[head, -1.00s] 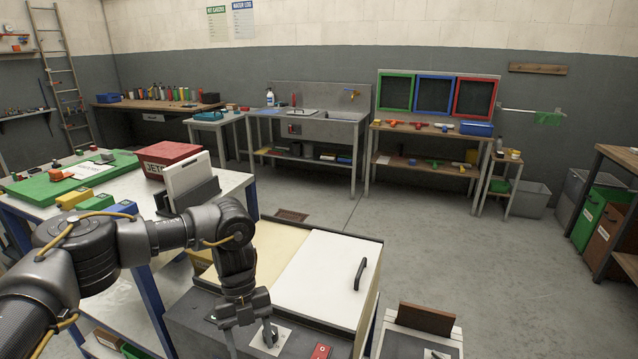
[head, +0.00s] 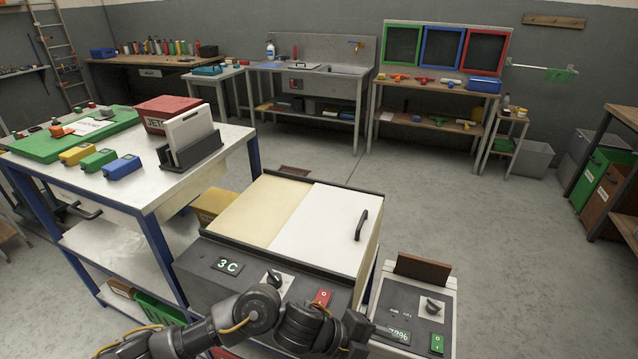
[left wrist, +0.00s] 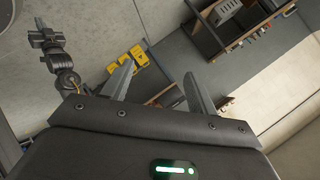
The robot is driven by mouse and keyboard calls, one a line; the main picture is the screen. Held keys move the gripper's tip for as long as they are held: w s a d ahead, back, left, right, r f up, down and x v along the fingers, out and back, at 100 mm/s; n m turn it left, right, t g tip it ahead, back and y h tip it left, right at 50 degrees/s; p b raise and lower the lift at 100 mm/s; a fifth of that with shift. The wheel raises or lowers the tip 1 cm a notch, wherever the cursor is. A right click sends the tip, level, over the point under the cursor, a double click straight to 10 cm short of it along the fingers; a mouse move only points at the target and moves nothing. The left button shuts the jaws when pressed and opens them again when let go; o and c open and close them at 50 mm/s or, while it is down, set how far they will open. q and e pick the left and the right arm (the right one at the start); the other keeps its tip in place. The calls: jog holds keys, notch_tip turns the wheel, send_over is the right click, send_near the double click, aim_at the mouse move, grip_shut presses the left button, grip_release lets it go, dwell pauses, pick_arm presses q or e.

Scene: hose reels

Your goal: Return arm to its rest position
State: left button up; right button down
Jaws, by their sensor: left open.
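My left arm comes in from the bottom left of the head view, low in front of the grey cabinet with the white and cream lid (head: 300,222). My left gripper (head: 362,326) is at its end, between the cabinet front and the small grey control box (head: 415,310); its fingers are hard to make out there. In the left wrist view the left gripper (left wrist: 158,70) has its two fingers spread, with nothing between them. A dark jointed arm part, seemingly my right arm with its gripper (left wrist: 48,38), shows at the upper left there; its jaws are unclear.
A white-topped table (head: 150,178) with blue legs stands at left, holding a green board (head: 75,140), coloured blocks and a red box (head: 166,113). A sink bench (head: 312,88) and a shelf bench (head: 430,90) line the back wall. Open floor (head: 500,220) lies at right.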

pick_arm(q)
jog(key=a+f+n+t+y, duration=0.2)
jog(key=a+n+t+y, duration=0.45)
jog(key=a+n, duration=1.05)
jog(key=s+a+f+n+g+y, duration=0.25)
jog(key=s+a+n, duration=0.25)
jog(key=s+a, duration=0.4)
jog(key=s+a+f+n+g+y, duration=0.15)
jog(key=s+a+f+n, duration=0.3)
jog(key=s+a, duration=0.5)
jog(key=s+a+f+x, duration=0.1)
jog(key=s+x, duration=0.1)
jog(key=x, duration=1)
jog(key=s+a+x, duration=0.1)
jog(key=s+x, duration=0.1)
jog(key=x, duration=1)
jog(key=s+a+f+g, duration=0.1)
jog(key=s+f, duration=0.7)
jog(key=s+a+f, duration=0.2)
jog(key=s+f, duration=0.7)
jog(key=shift+a+g+y, duration=0.3)
jog(key=shift+g+y, duration=0.05)
jog(key=shift+c, duration=0.2)
